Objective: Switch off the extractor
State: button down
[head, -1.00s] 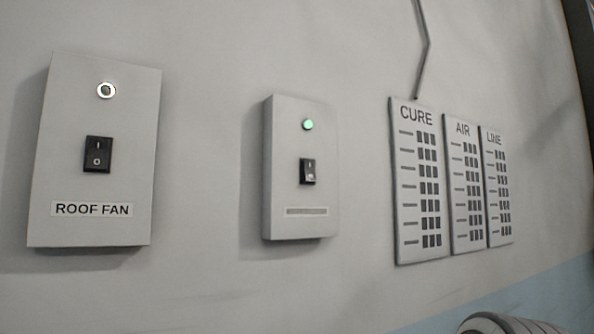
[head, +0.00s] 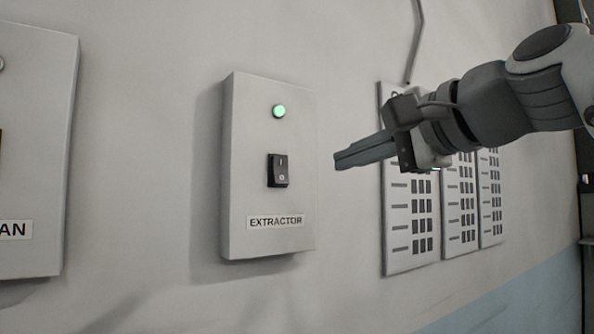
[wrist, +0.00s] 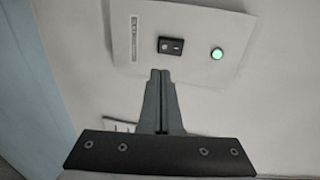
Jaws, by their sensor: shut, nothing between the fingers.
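The extractor box (head: 300,215) is a pale grey wall box at the middle of the head view, with an "EXTRACTOR" label under its switch. Its black rocker switch (head: 278,170) is marked I above and O below. The round lamp (head: 279,111) above it glows green. In the wrist view the switch (wrist: 170,45) and the green lamp (wrist: 217,53) lie just beyond my fingertips. My gripper (head: 337,161) is shut and empty, to the right of the switch, pointing left. It appears apart from the box.
Part of another grey box (head: 40,150), its label ending in "AN", is at the left edge. Several tall panels with rows of black blocks (head: 410,250) hang behind my arm on the right. The wall between the two boxes is clear.

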aim_at(283, 178)
jog(key=shift+r, duration=0.45)
jog(key=p+x, duration=0.2)
jog(key=x, duration=1.2)
jog(key=shift+w+r, duration=0.1)
